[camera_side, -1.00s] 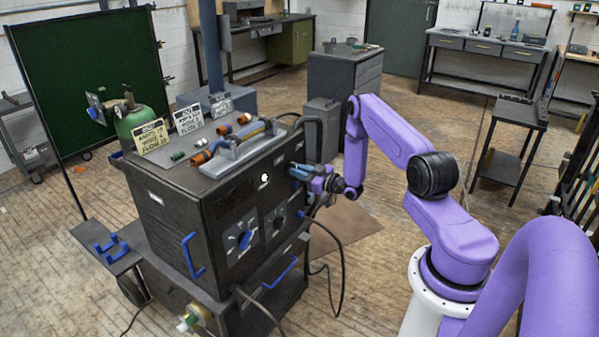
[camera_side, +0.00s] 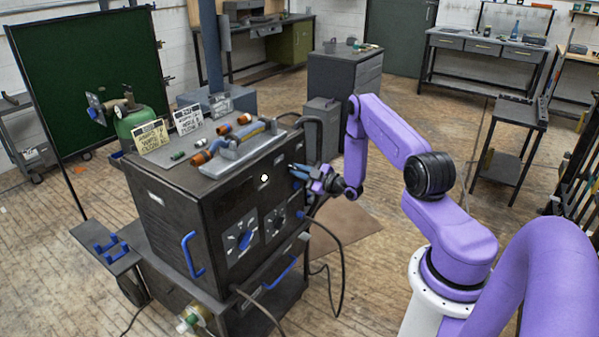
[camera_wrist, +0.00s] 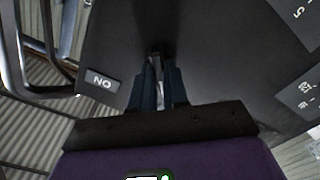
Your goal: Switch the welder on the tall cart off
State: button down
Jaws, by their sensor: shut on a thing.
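The welder (camera_side: 185,210) is a dark box with dials and blue handles, standing on a cart (camera_side: 270,310). My gripper (camera_side: 296,171) is at the upper right of its front panel. In the wrist view, my gripper's blue fingers (camera_wrist: 157,72) are close together on a small, thin grey piece that stands out from the dark panel. It looks like the switch lever, but the fingers mostly hide it. A label (camera_wrist: 102,82) beside it shows upside down and appears to read "ON". A small white spot (camera_side: 264,177) shows on the welder's front.
Cylinders and a grey tray (camera_side: 236,150) lie on the welder's top, with printed signs (camera_side: 150,136) behind. Black cables (camera_side: 340,265) hang at the welder's right. A green bottle (camera_side: 140,122) stands behind it. Floor to the right is mostly open.

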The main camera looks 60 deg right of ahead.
jog(key=shift+s, duration=0.1)
jog(key=c, duration=1.1)
grip_release()
jog(key=s, duration=1.7)
jog(key=shift+s, duration=0.2)
